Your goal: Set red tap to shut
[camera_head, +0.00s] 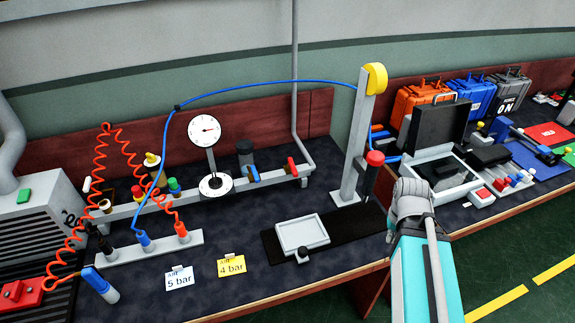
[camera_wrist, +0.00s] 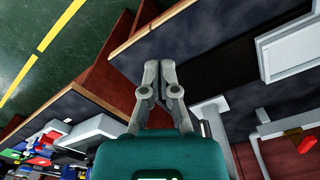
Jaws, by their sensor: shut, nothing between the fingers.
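The red tap (camera_head: 291,165) sits on the grey pipe (camera_head: 270,178) at the back of the bench, near the pipe's right end. Its red handle leans at a slant; I cannot tell its exact setting. A red handle, which looks like the same tap (camera_wrist: 306,144), shows at the lower right of the wrist view. My gripper (camera_wrist: 159,68) is shut and empty, its fingertips together. In the head view my gripper (camera_head: 410,205) is over the bench's front edge, right of the tray and well apart from the tap.
A blue-handled tap (camera_head: 254,174) and a gauge (camera_head: 204,129) stand left of the red tap. A grey post (camera_head: 352,150) with a red knob stands between my gripper and the tap. A white tray (camera_head: 303,233) lies in front. Cases (camera_head: 424,97) stand at right.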

